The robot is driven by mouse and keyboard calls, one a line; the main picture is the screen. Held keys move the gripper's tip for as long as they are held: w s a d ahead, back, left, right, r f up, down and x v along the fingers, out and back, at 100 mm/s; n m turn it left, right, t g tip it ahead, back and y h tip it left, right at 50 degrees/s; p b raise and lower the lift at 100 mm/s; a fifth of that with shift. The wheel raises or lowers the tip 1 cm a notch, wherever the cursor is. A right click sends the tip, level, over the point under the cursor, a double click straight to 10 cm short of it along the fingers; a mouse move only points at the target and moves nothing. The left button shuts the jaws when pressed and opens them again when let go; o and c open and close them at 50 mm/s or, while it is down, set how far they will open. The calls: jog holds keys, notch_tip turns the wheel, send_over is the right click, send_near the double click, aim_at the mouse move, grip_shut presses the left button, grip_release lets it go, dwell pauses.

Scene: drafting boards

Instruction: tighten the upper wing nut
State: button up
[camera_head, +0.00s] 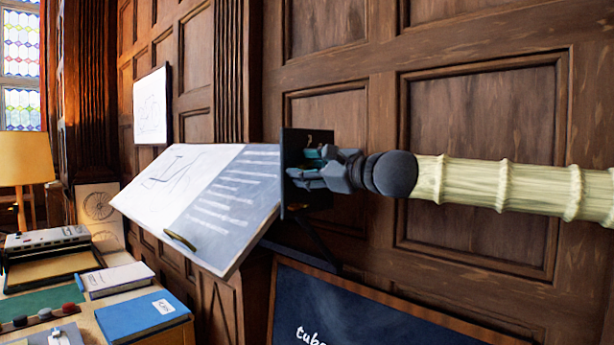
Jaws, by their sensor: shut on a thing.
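A dark upright plate (290,206) stands at the right edge of the tilted drafting board (232,258). My gripper (304,170) reaches in from the right, level, with its fingers close against the face of this plate. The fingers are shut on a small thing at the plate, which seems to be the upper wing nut. The fingers hide most of it, so its shape and angle cannot be told.
A wood-panelled wall runs close behind my arm. A framed dark board with writing (365,315) is below the gripper. At the left, a desk holds a blue book (140,316), a white book (115,279) and a lamp (25,158).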

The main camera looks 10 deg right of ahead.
jog(key=m, duration=0.1)
jog(key=m+b, duration=0.1)
jog(key=m, duration=0.1)
jog(key=m+b, duration=0.1)
jog(key=shift+f+m, duration=0.25)
jog(key=shift+m, duration=0.05)
jog(key=shift+r+m+b, duration=0.1)
jog(key=shift+m+b, duration=0.65)
jog(key=shift+m, duration=0.85)
jog(key=o, duration=1)
jog(key=shift+d+r, duration=0.1)
jog(key=v, duration=1.2)
